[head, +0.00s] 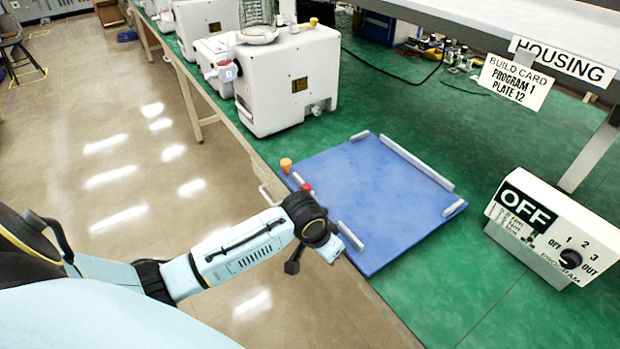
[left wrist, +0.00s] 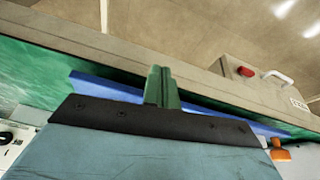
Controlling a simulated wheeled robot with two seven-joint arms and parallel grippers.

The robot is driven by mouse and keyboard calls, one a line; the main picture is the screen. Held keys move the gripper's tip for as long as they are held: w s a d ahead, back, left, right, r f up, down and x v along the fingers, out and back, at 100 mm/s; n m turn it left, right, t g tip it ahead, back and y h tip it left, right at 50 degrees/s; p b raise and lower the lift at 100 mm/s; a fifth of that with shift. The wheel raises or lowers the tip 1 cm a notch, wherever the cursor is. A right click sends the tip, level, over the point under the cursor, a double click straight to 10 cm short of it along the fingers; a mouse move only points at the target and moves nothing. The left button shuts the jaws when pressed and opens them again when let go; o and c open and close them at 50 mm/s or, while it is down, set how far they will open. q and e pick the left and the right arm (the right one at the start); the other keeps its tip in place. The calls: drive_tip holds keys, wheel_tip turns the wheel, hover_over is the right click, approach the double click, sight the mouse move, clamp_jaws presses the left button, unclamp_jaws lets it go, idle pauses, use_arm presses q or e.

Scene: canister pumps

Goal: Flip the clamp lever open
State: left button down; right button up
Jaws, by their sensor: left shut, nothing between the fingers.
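A blue plate (head: 375,200) lies on the green bench top, with pale bars along its edges. At its left corner stands an orange knob (head: 286,164); it also shows in the left wrist view (left wrist: 278,152). A red knob (head: 306,187) is on the bench's front edge, near a silver loop handle (head: 265,194). The left wrist view shows the red knob (left wrist: 246,71) and the handle (left wrist: 280,77) on a beige block. I cannot tell which part is the clamp lever. My left gripper (left wrist: 160,72) is shut and empty, apart from these parts. The head view hides its fingertips.
White pump housings (head: 290,80) stand at the back left of the bench. A control box (head: 555,225) with an OFF sign and a dial stands at the right. A shelf (head: 480,20) overhangs the back right.

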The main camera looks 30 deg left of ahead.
sight(306, 192)
use_arm(q)
drive_tip(key=shift+n+y, duration=0.4)
drive_tip(key=shift+n, duration=0.1)
drive_tip(key=w+a+r, duration=0.2)
drive_tip(key=w+r, duration=0.1)
drive_tip(key=w+a+r, duration=0.2)
drive_tip(key=r, duration=0.1)
drive_tip(key=w+a+r, duration=0.2)
drive_tip(key=w+r, duration=0.1)
drive_tip(key=shift+w+a+r, duration=0.15)
drive_tip(key=shift+w+r, duration=0.2)
drive_tip(key=w+a+r+n, duration=0.2)
drive_tip(key=w+a+r, duration=0.2)
drive_tip(key=a+r, duration=0.2)
drive_tip(key=shift+w+a+r+y, duration=0.3)
drive_tip(key=shift+w+a+r, duration=0.05)
drive_tip(key=shift+a, duration=0.2)
drive_tip(key=b+x, duration=0.2)
drive_tip(key=x, duration=0.8)
drive_tip(key=shift+f, duration=0.15)
drive_tip(key=shift+s+r, duration=0.2)
drive_tip(key=shift+s, duration=1.05)
drive_tip(key=shift+s+p, duration=0.3)
drive_tip(key=shift+s, duration=0.4)
